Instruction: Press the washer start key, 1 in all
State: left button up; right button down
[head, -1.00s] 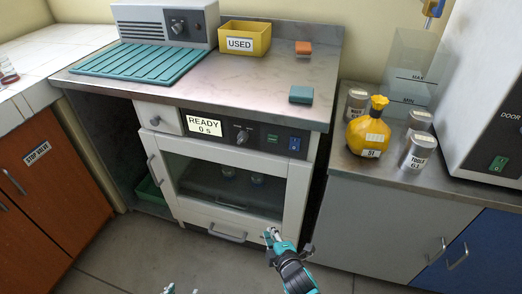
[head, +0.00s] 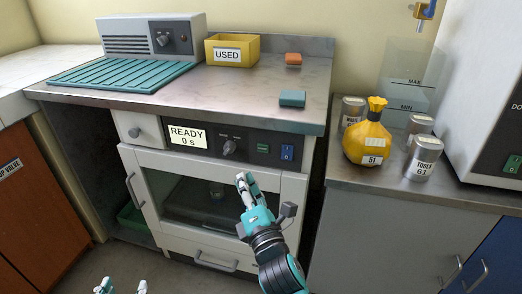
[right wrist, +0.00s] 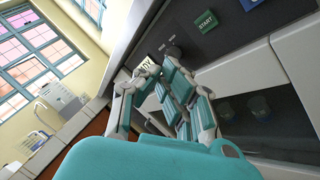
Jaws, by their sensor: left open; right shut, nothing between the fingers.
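The washer (head: 290,190) stands under the steel worktop with its glass door shut. Its display (head: 187,137) reads "READY 0 s". The green start key (head: 263,148) sits on the dark panel between a knob (head: 229,147) and a blue switch (head: 288,153). In the right wrist view the key (right wrist: 205,21) reads "START". My right gripper (head: 243,180) is shut and empty in front of the door glass, below and left of the key, apart from it. It also shows in the right wrist view (right wrist: 152,70). My left gripper (head: 122,287) is open at the bottom edge, only its fingertips showing.
On the worktop are a teal rack (head: 122,74), a yellow "USED" bin (head: 231,50), an orange block (head: 293,59) and a teal block (head: 292,98). The door handle (head: 131,190) sticks out at left.

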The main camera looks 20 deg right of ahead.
aim_at(263, 148)
pick_arm(q)
jog(key=shift+s+f+g, duration=0.15)
jog(key=shift+f+g, duration=0.15)
jog(key=shift+f, duration=0.05)
pick_arm(e)
jog(key=shift+w+d, duration=0.85)
jog(key=shift+w, duration=0.35)
jog(key=shift+w+d, duration=0.8)
jog(key=shift+w, duration=0.45)
jog(key=shift+w+d, duration=0.85)
jog(key=shift+w, duration=0.35)
pick_arm(q)
jog(key=shift+a, duration=0.1)
pick_arm(e)
jog(key=shift+w+d, duration=0.2)
jog(key=shift+w, duration=0.1)
pick_arm(q)
jog(key=shift+s+a+f+g, duration=0.1)
jog(key=shift+s+f+g, duration=0.2)
jog(key=shift+f, duration=0.25)
jog(key=shift+s+a+f+g, duration=0.1)
jog(key=shift+s+f+g, duration=0.15)
jog(key=shift+f, duration=0.25)
